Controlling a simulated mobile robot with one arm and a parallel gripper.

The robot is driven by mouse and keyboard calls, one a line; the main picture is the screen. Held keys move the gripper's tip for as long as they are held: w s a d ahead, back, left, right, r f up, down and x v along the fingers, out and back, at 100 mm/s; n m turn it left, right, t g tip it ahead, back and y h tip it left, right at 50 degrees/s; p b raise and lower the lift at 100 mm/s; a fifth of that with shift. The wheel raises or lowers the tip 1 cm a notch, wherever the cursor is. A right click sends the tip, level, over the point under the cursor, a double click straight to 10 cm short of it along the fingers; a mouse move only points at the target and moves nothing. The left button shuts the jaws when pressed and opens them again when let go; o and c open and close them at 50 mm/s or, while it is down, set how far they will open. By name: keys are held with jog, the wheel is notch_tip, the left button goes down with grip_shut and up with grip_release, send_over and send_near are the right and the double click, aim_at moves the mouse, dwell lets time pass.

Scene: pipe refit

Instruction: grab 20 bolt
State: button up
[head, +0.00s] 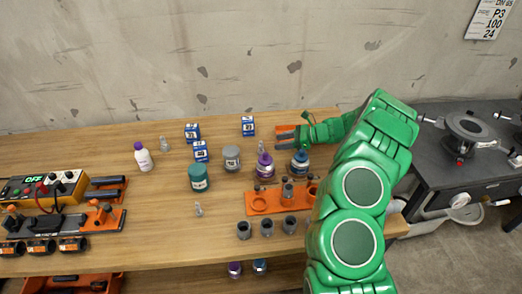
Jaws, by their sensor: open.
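Small grey bolt-like pieces stand on the wooden bench: one at the back left (164,144), one near the front middle (198,209), and one at the back (249,146) beside a blue-and-white box. Their size marks are too small to read, so I cannot tell which is the 20 bolt. My gripper (279,137) is at the back of the bench, fingers pointing left, open with nothing visible between them. It is to the right of the back bolt-like piece and apart from it. My green arm hides the bench's right part.
Blue-and-white boxes (200,151), a teal jar (198,178), a grey jar (231,159), a purple-capped bottle (143,157) and an orange rack (262,203) crowd the middle. Grey cups (267,228) stand in front. A control box (45,187) is left. The concrete wall is close behind.

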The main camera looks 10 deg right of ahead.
aim_at(261, 142)
jog(key=x, duration=0.3)
jog(key=shift+a+f, duration=0.2)
jog(key=shift+a, duration=0.1)
jog(key=shift+r+x, duration=0.15)
jog(key=shift+x, duration=1.2)
jog(key=shift+r+x, duration=0.2)
jog(key=shift+x, duration=1.2)
jog(key=shift+w, duration=0.2)
grip_shut()
